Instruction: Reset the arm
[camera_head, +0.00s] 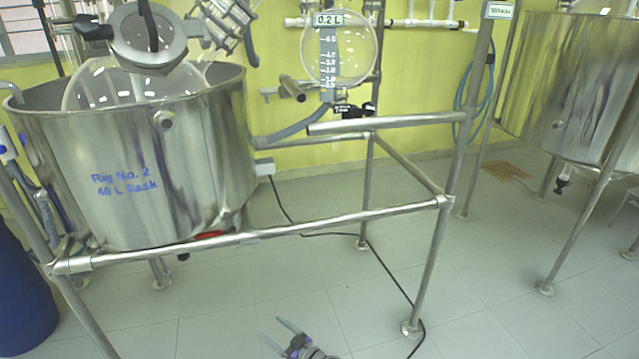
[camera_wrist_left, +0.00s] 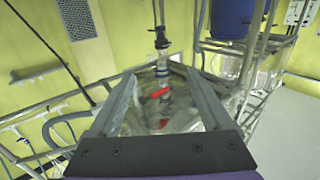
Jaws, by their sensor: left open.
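My left gripper (camera_head: 276,334) shows at the bottom middle of the head view, low over the grey tiled floor. Its two thin grey fingers are spread apart with nothing between them, and they point up and left. It stands clear in front of the steel frame (camera_head: 345,217). In the left wrist view the fingers of my left gripper (camera_wrist_left: 158,78) reach forward on both sides, open. Between them, farther off, glassware with red parts (camera_wrist_left: 160,95) shows. My right gripper is in neither view.
A steel vessel marked Rig No. 2 (camera_head: 130,205) sits in the frame at the left. A round flask marked 0.2 L (camera_head: 350,50) hangs behind. Another steel vessel (camera_head: 570,85) stands at the right. A blue drum (camera_head: 22,290) is at the left edge. A black cable (camera_head: 385,265) crosses the open floor.

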